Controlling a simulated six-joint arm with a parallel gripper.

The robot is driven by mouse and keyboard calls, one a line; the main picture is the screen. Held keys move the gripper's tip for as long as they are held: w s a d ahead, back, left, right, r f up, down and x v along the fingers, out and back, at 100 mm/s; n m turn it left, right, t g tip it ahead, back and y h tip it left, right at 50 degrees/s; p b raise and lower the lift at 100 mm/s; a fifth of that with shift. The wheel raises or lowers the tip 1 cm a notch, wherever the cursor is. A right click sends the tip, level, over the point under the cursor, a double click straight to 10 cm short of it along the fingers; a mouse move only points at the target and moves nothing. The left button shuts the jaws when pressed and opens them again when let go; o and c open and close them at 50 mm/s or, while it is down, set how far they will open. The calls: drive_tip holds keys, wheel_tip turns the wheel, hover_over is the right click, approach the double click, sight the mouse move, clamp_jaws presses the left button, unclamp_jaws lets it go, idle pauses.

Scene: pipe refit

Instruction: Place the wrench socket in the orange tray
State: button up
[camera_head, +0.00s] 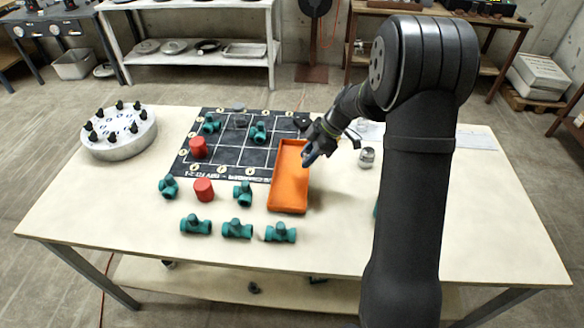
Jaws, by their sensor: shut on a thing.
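The orange tray (288,196) lies on the table, right of the dark grid mat, its long side running front to back. My gripper (310,153) is over the tray's right edge, near its back half. It is shut on a small dark thing that I take for the wrench socket (308,160); its shape is mostly hidden by the fingers. I cannot tell how high it is above the tray. The visible tray floor looks empty.
A silver cylinder (367,157) stands right of my gripper. Several green pipe fittings (237,229) and a red cylinder (204,190) stand left of the tray. The dark grid mat (225,160) holds more parts. A round grey plate (119,133) with black knobs is at far left.

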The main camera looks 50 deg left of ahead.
drive_tip(key=a+f, duration=0.1)
drive_tip(key=s+a+f, duration=0.2)
drive_tip(key=a, duration=0.1)
drive_tip(key=shift+s+a, duration=0.1)
drive_tip(key=shift+s, duration=0.15)
drive_tip(key=shift+f, duration=2)
drive_tip(key=o, duration=1)
drive_tip(key=shift+f, duration=0.1)
drive_tip(key=v, duration=1.2)
